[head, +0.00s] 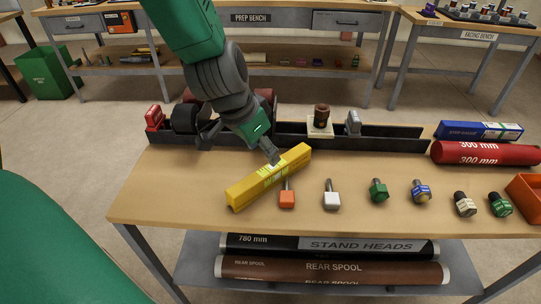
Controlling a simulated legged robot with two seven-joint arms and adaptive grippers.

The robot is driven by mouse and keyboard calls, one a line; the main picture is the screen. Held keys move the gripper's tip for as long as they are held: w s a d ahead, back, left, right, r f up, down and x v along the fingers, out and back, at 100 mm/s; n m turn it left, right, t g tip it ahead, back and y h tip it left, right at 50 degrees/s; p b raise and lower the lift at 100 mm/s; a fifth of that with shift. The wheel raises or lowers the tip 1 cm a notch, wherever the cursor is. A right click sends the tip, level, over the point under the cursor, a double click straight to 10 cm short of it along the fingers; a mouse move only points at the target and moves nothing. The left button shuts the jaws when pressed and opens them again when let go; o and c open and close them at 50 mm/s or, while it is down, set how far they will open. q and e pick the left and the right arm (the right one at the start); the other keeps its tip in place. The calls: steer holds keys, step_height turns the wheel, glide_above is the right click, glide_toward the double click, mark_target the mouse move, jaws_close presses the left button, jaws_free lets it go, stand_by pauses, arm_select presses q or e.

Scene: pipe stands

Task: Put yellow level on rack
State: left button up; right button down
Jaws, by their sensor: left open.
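A yellow level (245,191) lies at a slant on the wooden bench, its right end farther back. My left gripper (238,148) is open, above the back of the bench. One fingertip overlaps the level's upper edge near its middle; I cannot tell whether it touches. The other finger is to the left, in front of the rack. The long black rack (390,143) runs along the bench's back edge, partly hidden by my gripper. My right gripper is not in view.
An orange-handled tool (287,199), a white one (332,200) and several fittings line the bench front. A red tool (154,118), a brown part (321,117) and a grey part (353,122) stand along the rack. A red cylinder (480,153) and blue box (478,131) lie right.

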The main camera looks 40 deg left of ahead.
arm_select(q)
steer(key=v, duration=0.4)
steer(key=shift+a+p, duration=0.15)
steer(key=shift+p, duration=0.25)
steer(key=shift+f, duration=0.1)
